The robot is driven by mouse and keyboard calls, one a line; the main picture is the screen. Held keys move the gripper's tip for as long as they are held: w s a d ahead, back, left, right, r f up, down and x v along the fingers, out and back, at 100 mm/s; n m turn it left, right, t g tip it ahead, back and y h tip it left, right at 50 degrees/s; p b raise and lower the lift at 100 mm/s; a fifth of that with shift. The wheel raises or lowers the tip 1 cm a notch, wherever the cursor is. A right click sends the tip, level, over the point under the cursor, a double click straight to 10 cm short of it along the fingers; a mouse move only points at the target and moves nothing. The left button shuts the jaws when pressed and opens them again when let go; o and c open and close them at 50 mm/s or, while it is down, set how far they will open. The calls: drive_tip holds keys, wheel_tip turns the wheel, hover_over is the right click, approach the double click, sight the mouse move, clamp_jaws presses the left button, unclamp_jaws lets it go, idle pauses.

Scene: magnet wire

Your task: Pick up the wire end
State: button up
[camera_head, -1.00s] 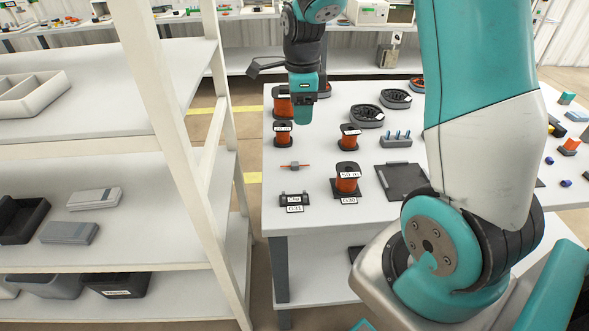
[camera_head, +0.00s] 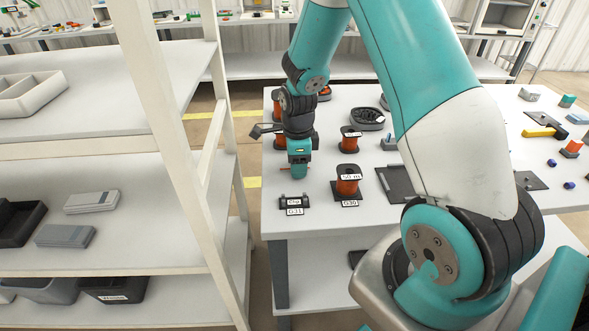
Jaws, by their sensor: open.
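A short piece of orange wire (camera_head: 284,168) shows just left of my gripper (camera_head: 299,174), near the table's left side. The small grey holder it sits in is now hidden behind my gripper. My gripper points down over this spot, low above the white table. Its jaws are open, but the fingertips are too small to make out, and I cannot tell whether they touch the wire. An orange wire spool labelled 50 m (camera_head: 347,188) stands to the right of my gripper, on a dark base.
A dark clip block (camera_head: 292,201) with labels lies in front of my gripper. A second orange spool (camera_head: 350,142) stands behind to the right. A dark flat plate (camera_head: 396,184) lies further right. A white shelf post (camera_head: 180,120) rises left of the table (camera_head: 330,221).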

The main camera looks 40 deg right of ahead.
clamp_jaws()
idle(0.4)
